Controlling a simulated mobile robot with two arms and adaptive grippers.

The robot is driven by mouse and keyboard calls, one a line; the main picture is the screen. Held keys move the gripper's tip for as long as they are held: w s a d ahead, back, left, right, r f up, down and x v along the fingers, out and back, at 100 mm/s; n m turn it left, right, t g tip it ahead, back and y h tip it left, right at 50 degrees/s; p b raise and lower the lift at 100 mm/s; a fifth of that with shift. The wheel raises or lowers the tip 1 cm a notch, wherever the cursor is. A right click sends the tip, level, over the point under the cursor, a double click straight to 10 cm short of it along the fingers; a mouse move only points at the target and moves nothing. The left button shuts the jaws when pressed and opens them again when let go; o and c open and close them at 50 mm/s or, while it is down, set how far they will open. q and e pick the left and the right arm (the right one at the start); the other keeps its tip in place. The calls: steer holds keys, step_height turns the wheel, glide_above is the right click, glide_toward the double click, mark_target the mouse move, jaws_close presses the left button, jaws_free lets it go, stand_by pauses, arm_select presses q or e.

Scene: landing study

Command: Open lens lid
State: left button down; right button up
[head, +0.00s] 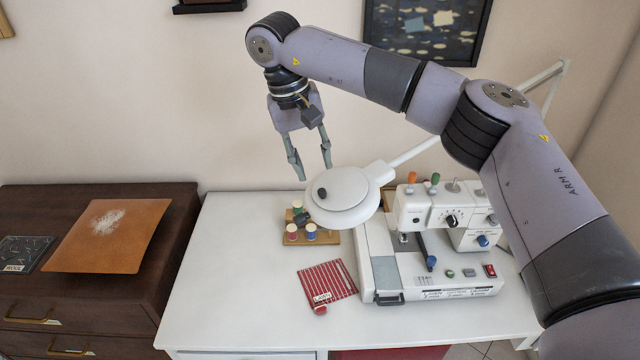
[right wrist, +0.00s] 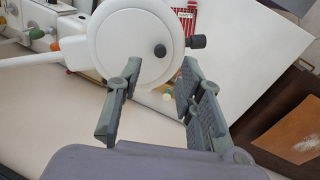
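The round white lens head (head: 350,208) hangs on a jointed arm above the table. Its white lid (head: 345,184) lies flat over it and looks shut. A black knob (head: 322,193) stands on the lid near its left edge; it also shows in the right wrist view (right wrist: 160,50). A second dark knob (right wrist: 196,41) sits by the rim. My right gripper (head: 314,172) points down, open and empty, just behind and above the knob side. In the right wrist view its fingers (right wrist: 160,68) are spread, with the knob seen between and beyond them. My left gripper is out of view.
A white sewing machine (head: 430,282) stands right of the lens. A wooden spool stand (head: 325,239) lies below it, and a red striped needle book (head: 327,287) in front. A dark cabinet (head: 130,300) with a leather sheet (head: 110,240) is left. The table's front left is clear.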

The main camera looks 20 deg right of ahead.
mark_target(321, 191)
steer(key=p+x, duration=0.1)
steer(key=x, duration=0.6)
steer(key=shift+s, duration=0.1)
steer(key=shift+c, duration=0.5)
jaws_close()
steer(key=shift+a, duration=0.1)
